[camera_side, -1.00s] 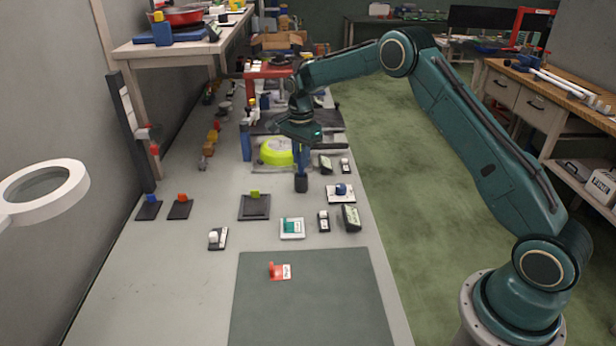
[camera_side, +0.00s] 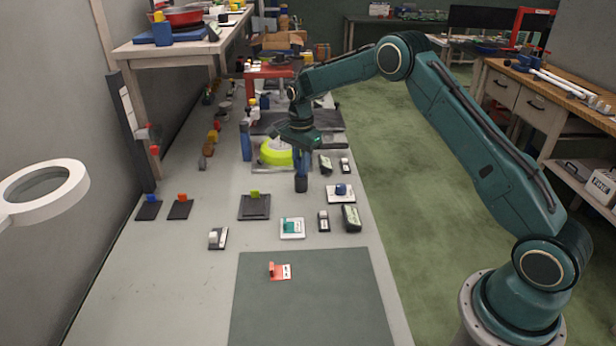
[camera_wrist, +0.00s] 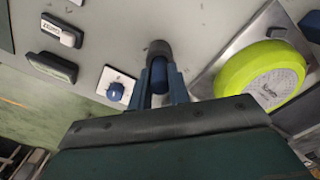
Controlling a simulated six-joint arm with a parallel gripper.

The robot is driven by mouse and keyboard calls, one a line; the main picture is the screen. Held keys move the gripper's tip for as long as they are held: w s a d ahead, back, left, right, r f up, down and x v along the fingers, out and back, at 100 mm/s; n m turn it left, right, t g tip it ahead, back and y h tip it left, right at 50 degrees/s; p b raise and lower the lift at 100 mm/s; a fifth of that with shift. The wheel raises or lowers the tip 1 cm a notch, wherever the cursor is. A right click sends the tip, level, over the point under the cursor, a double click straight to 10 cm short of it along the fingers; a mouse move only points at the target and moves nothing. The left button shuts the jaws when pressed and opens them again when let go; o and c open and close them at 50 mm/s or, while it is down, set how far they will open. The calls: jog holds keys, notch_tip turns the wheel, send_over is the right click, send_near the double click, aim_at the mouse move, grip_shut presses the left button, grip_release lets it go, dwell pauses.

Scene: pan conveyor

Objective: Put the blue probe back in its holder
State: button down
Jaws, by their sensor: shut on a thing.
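My gripper (camera_side: 301,168) is near the middle of the bench, pointing down. In the wrist view its two blue-grey fingers (camera_wrist: 161,82) are shut on the blue probe (camera_wrist: 158,69), a rounded blue piece. A dark round cup-like holder (camera_side: 301,185) stands on the bench directly below the fingers. It also shows just beyond the probe in the wrist view (camera_wrist: 159,47). The probe's lower end is hidden, so I cannot tell how far it sits inside the holder.
A white plate with a blue knob (camera_side: 341,192) is close on the right. Small dark devices (camera_side: 351,217) stand near the right edge. A grey mat (camera_side: 310,310) in front is mostly clear.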

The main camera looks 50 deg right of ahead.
jog(key=shift+f, duration=0.75)
jog(key=c, duration=1.2)
grip_release()
jog(key=shift+c, duration=0.2)
jog(key=shift+r, duration=0.2)
notch_tip(320, 180, up, 14)
jog(key=shift+f, duration=0.25)
